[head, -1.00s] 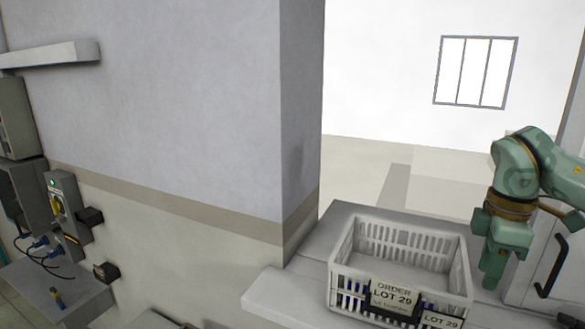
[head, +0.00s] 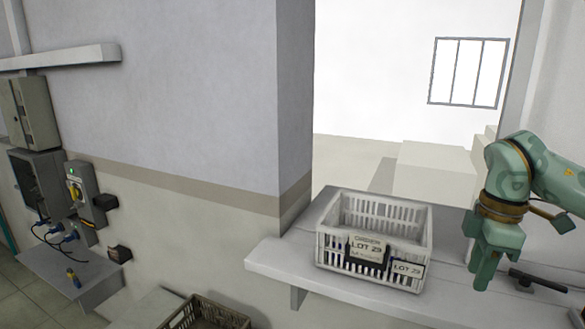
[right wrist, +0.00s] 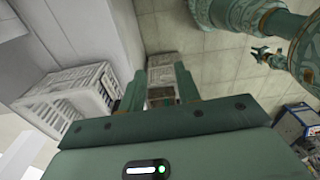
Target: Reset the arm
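My right gripper (head: 487,283) hangs to the right of a white crate (head: 335,243) in the head view, clear of it, with its fingers pointing down. In the right wrist view its two fingers (right wrist: 160,88) stand apart with nothing between them; floor and a far crate show through the gap. My left gripper is out of the head view. A small green gripper-like part (right wrist: 268,56) shows in the right wrist view, too small to read.
The pale ledge (head: 283,268) runs under the crate through a wall opening. A black handle (head: 540,281) is close right of my right gripper. A brown crate (head: 213,313) stands low in front. Electrical boxes (head: 38,183) and a small shelf (head: 62,270) are at left.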

